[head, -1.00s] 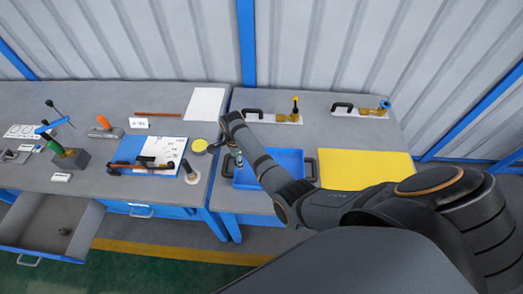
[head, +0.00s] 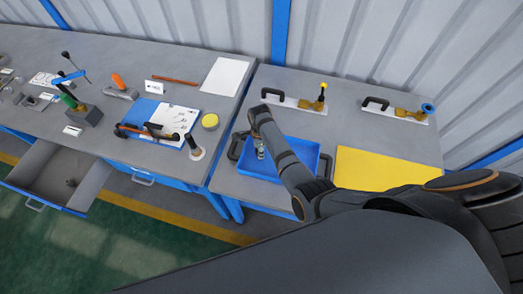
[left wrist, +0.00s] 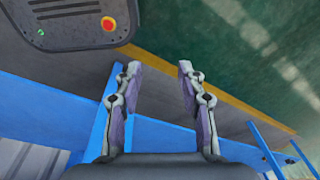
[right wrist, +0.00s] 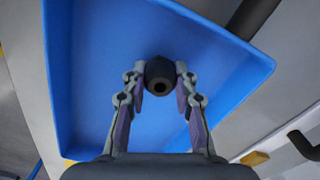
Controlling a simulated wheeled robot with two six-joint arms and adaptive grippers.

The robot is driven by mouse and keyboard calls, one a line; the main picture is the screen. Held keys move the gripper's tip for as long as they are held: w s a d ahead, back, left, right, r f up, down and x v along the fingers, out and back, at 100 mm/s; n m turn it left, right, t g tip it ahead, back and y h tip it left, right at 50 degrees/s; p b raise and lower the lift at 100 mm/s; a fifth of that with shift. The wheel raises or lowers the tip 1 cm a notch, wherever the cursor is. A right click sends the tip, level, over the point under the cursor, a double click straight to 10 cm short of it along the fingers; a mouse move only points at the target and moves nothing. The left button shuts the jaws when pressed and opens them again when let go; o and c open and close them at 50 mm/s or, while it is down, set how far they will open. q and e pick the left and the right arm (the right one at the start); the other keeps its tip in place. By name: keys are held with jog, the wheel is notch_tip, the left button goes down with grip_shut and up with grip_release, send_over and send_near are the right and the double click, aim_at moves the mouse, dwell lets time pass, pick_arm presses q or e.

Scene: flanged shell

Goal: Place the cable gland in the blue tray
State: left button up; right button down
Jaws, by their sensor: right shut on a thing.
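The blue tray (head: 303,150) sits on the right-hand bench, with dark handles at its ends. My right gripper (head: 261,153) hangs over the tray's left part in the head view. In the right wrist view the right gripper (right wrist: 160,82) is shut on the cable gland (right wrist: 159,72), a dark round piece with a hole in its end. The tray floor (right wrist: 95,60) lies beneath it; I cannot tell whether the gland touches it. My left gripper (left wrist: 158,70) is open and empty in the left wrist view, above the floor near a blue bench edge. It is not in the head view.
A yellow mat (head: 385,170) lies right of the tray. Two white plates with black handles and brass fittings (head: 317,105) (head: 400,112) stand behind. An open drawer (head: 60,172) holds a small dark piece.

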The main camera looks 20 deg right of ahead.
jog(key=shift+s+a, duration=0.15)
jog(key=shift+a, duration=0.25)
jog(key=c, duration=1.4)
grip_release()
jog(key=shift+o, duration=1.8)
jog(key=shift+d, duration=0.1)
notch_tip(320, 180, up, 6)
jog(key=p, duration=0.5)
jog(key=shift+r, duration=0.2)
pick_arm(q)
jog(key=r, duration=0.1)
jog(key=a+r, duration=0.1)
jog(key=r, duration=0.1)
jog(key=a+r, duration=0.1)
jog(key=shift+s+r, duration=0.1)
jog(key=shift+r, duration=0.3)
pick_arm(e)
notch_tip(320, 180, up, 6)
jog(key=shift+f, duration=0.1)
